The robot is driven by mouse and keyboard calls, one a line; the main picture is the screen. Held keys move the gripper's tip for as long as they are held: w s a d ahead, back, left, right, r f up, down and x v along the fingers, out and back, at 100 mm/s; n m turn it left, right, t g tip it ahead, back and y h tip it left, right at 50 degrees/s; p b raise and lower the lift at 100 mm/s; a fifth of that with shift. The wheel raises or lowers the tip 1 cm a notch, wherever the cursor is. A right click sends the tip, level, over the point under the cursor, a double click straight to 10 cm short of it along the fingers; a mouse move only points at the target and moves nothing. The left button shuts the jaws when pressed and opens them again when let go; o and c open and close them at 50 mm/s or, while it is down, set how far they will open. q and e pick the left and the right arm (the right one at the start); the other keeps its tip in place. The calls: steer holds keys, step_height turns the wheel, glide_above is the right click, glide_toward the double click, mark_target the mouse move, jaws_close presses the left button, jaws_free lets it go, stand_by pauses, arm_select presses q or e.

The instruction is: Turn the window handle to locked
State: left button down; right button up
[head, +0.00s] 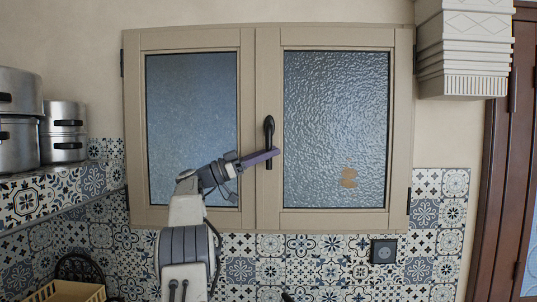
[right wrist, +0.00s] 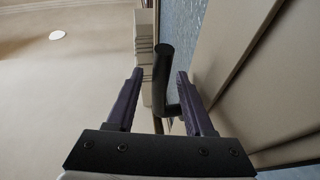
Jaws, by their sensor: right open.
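The black window handle (head: 269,128) stands vertical on the middle stile of a beige two-panel window (head: 265,60), its thicker rounded end at the top. My right gripper (head: 273,155) reaches in from the lower left and crosses the handle's lower part, hiding some of it. In the right wrist view the handle (right wrist: 162,65) lies between the two purple fingers, which are open with a gap on each side. The gripper (right wrist: 160,75) is not closed on it. My left gripper is not in view.
Steel pots (head: 62,130) stand on a tiled shelf (head: 40,195) at the left. A pale ribbed box-like fixture (head: 463,50) hangs at the upper right. A dark socket (head: 383,251) sits in the tiles below the window. The wall in front of the right pane is clear.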

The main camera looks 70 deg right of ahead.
steer(key=b+v, duration=0.1)
steer(key=v, duration=0.9)
steer(key=shift+w+f, duration=0.1)
